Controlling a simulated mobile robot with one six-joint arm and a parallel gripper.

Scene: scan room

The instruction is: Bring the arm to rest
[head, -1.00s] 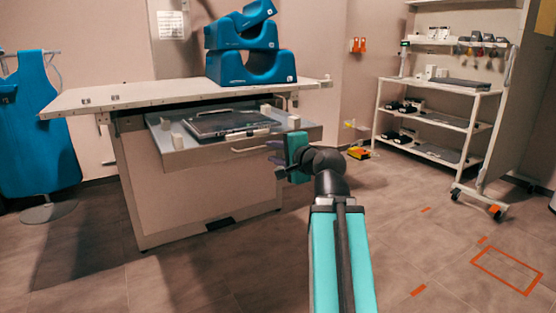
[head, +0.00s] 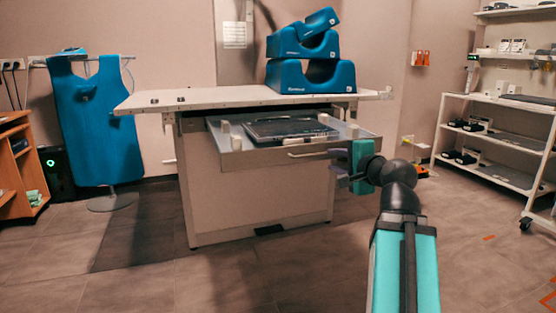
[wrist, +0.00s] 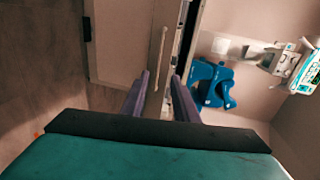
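My arm reaches forward in the head view. Its teal-backed gripper (head: 347,178) is held in front of the right part of the table's open drawer (head: 270,160). In the wrist view, the two purple-grey fingers (wrist: 160,95) stand apart with nothing gripped between them. The drawer's bar handle (wrist: 160,58) shows beyond the fingertips in that view and looks clear of them. A dark flat panel (head: 290,129) lies in the drawer.
Blue foam supports (head: 310,76) are stacked on the white table top (head: 220,97). A blue apron (head: 98,125) hangs on a stand at left. A wheeled shelf rack (head: 500,136) stands at right. Floor (head: 220,285) in front of the table is clear.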

